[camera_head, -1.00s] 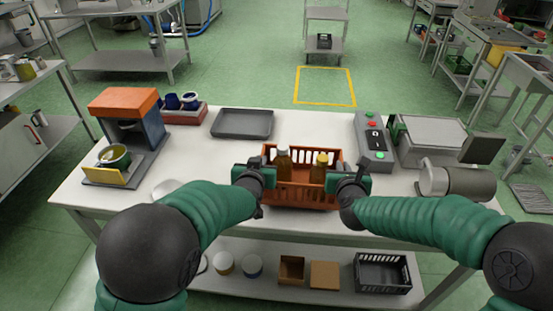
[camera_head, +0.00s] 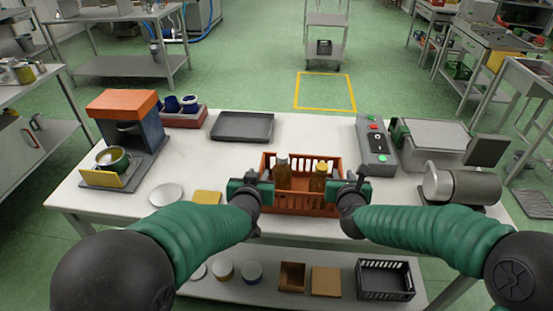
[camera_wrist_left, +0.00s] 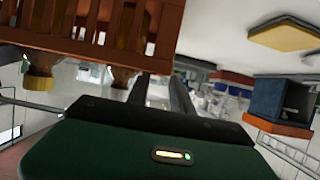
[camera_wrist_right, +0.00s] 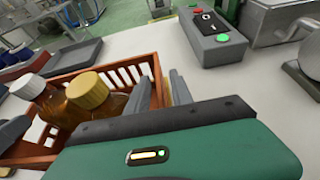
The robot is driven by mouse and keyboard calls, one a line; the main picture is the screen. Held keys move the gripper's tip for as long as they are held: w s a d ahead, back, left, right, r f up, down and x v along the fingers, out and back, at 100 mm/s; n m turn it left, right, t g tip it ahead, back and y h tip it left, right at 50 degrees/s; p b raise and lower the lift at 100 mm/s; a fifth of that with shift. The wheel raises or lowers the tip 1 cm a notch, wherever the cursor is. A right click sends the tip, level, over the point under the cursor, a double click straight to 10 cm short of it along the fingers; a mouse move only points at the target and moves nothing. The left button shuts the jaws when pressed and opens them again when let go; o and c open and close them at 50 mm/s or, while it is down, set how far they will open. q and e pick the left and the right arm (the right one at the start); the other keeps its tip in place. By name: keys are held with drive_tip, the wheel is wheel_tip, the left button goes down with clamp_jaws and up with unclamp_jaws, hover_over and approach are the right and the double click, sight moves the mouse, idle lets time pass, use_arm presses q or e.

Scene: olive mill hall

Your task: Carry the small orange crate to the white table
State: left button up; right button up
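The small orange crate (camera_head: 300,201) appears to rest upright near the front edge of the white table (camera_head: 320,128). It holds bottles, one with a white cap (camera_head: 282,158) and one with a yellow cap (camera_head: 321,166). My left gripper (camera_head: 262,182) is at the crate's left end; its fingers (camera_wrist_left: 160,92) show apart, with a gap between them, close by the rim. My right gripper (camera_head: 355,182) is at the right end. Its fingers (camera_wrist_right: 160,92) stand apart on either side of the end wall, with a small gap showing. Any contact is hard to see.
A grey tray (camera_head: 242,127) lies behind the crate. A control box (camera_head: 376,145) and a machine (camera_head: 460,184) stand right. An orange-topped press (camera_head: 122,125), a plate (camera_head: 166,195) and a yellow pad (camera_head: 207,197) are left. The lower shelf holds boxes and a black crate (camera_head: 384,280).

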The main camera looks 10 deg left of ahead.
drive_tip(key=shift+s+r, duration=0.1)
drive_tip(key=shift+s, duration=0.05)
use_arm(q)
drive_tip(key=v, duration=0.7)
drive_tip(key=shift+s, duration=0.3)
use_arm(e)
drive_tip(key=v, duration=1.1)
drive_tip(key=shift+s, duration=0.4)
use_arm(q)
drive_tip(key=shift+r, duration=0.1)
